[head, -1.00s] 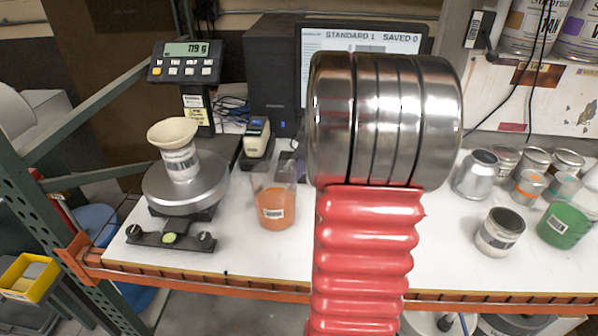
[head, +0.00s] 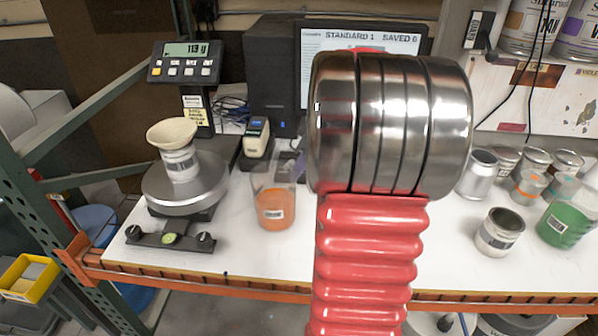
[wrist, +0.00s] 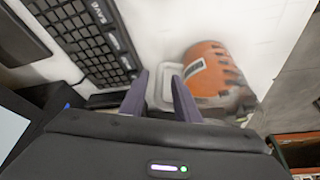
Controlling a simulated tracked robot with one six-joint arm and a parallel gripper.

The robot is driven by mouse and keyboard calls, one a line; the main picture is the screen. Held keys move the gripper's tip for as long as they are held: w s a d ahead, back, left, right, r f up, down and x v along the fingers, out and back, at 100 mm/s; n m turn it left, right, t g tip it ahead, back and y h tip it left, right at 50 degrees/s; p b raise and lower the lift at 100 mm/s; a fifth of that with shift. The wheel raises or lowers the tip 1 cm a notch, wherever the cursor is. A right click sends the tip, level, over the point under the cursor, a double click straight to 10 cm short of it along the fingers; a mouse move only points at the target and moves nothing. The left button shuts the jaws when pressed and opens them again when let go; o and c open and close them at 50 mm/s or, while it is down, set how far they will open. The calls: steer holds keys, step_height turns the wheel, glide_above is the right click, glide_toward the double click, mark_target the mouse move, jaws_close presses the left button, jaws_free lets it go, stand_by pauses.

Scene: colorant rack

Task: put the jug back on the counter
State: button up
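The clear jug with orange liquid and a white label (head: 274,205) stands upright on the white counter (head: 250,260), right of the scale. In the wrist view the jug (wrist: 207,72) is blurred, with its pale handle (wrist: 165,98) towards the fingers. My gripper (wrist: 159,76) has its two purple fingers apart, near the handle; whether they touch it I cannot tell. In the head view my red and steel arm hides most of my gripper, and only a bit of purple shows behind the jug.
A scale (head: 186,190) carries a pale cup (head: 180,155); its display reads about 119 g. A handheld device (head: 256,138) stands behind the jug, and a keyboard (wrist: 85,40) lies near my fingers. Several cans and a green jug (head: 565,222) stand at the right.

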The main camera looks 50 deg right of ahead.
steer(key=v, duration=0.9)
steer(key=shift+s+r, duration=0.15)
steer(key=shift+r, duration=0.2)
steer(key=w+a, duration=0.2)
steer(key=a, duration=0.9)
steer(key=s+a+f+m, duration=0.1)
steer(key=s+a, duration=0.2)
steer(key=a, duration=0.5)
steer(key=s+a+f+m, duration=0.1)
steer(key=s+a, duration=0.2)
steer(key=a, duration=0.6)
steer(key=s+a+f+m+t+h, duration=0.1)
steer(key=s+a+f, duration=0.1)
steer(key=a, duration=0.6)
steer(key=shift+s+a, duration=0.2)
steer(key=shift+s, duration=0.7)
